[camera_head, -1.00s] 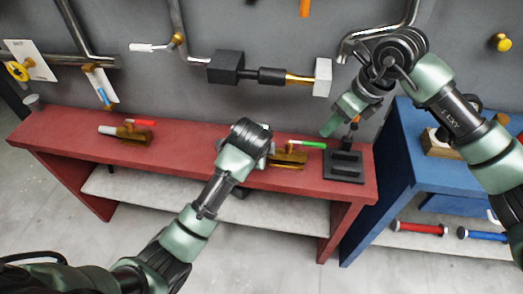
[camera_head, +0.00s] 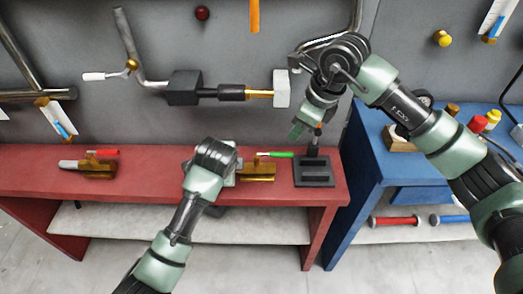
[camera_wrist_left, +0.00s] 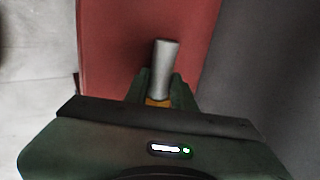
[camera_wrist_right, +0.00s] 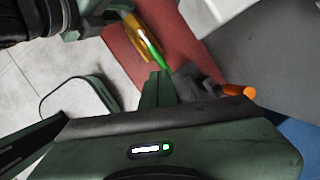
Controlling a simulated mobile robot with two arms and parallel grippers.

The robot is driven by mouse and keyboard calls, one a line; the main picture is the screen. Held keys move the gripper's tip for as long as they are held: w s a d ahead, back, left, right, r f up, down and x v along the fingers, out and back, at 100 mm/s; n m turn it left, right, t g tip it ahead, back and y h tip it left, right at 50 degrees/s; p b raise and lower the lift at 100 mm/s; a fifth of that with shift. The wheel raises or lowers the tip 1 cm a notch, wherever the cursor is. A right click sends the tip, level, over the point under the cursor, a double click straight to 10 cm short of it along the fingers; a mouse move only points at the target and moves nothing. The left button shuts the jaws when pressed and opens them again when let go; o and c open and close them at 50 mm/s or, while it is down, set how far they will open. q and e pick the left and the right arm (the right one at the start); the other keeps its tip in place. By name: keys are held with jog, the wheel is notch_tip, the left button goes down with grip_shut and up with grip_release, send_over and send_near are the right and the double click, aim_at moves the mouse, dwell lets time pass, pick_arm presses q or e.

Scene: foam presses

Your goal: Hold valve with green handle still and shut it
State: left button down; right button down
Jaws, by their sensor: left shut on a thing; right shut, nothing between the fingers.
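The valve with the green handle has a brass body (camera_head: 256,172) and lies on the red bench. Its green handle (camera_head: 279,155) points right, along the body. My left gripper (camera_wrist_left: 158,92) is shut on the valve at its left side. In the left wrist view, the valve's grey pipe end (camera_wrist_left: 165,55) sticks out beyond the fingers; the handle is hidden there. My right gripper (camera_head: 296,132) is shut and empty, above and right of the handle's tip. The right wrist view shows the green handle (camera_wrist_right: 152,49) just beyond its fingertips (camera_wrist_right: 157,80), seemingly apart.
A red-handled valve (camera_head: 96,170) lies at left on the red bench (camera_head: 140,188). A black holder (camera_head: 313,172) with an upright orange-topped tool stands right of the green-handled valve, close below my right gripper. Pipes run along the wall behind. A blue bench (camera_head: 372,150) stands at right.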

aim_at(276, 155)
jog(key=a+n+h, duration=0.1)
jog(key=n, duration=0.6)
jog(key=r+n+t+h, duration=0.1)
jog(key=n, duration=0.7)
jog(key=a+n+h, duration=0.1)
jog(key=n, duration=0.6)
jog(key=shift+a+r+n+t, duration=0.3)
jog(key=shift+a+r+n, duration=0.05)
jog(key=shift+n, duration=0.05)
jog(key=x, duration=1)
